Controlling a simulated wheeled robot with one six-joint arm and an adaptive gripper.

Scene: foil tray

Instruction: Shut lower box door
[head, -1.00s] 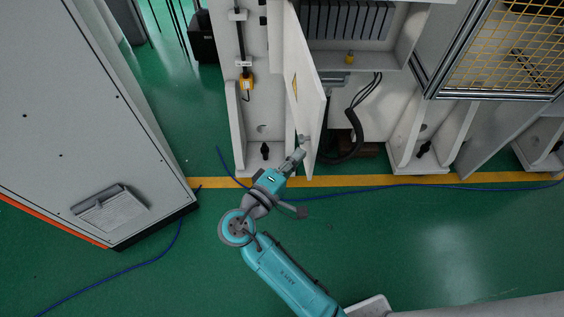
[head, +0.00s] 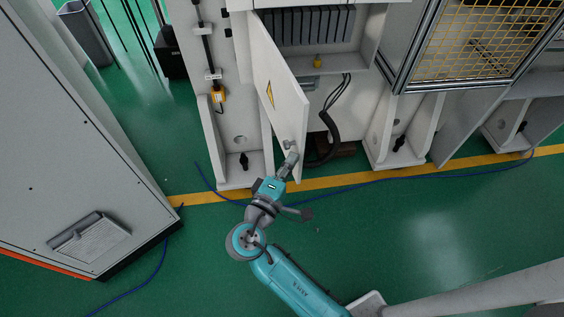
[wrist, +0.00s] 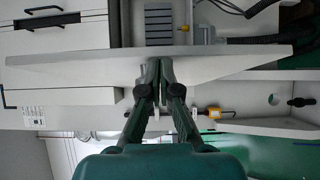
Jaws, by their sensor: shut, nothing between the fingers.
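In the wrist view the door (wrist: 215,65) is a pale panel across the middle. My gripper (head: 291,155) is shut and empty at the door's lower outer part, close to a small grey handle. In the wrist view my gripper's (wrist: 159,65) fingertips are together at the door panel. They look to be at or very near it; I cannot tell whether they touch.
Black cables (head: 329,125) hang below the box opening. A yellow mesh guard (head: 480,40) stands at right, a grey cabinet (head: 70,150) at left. A blue cable (head: 420,178) lies along the yellow floor line. The green floor in front is mostly clear.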

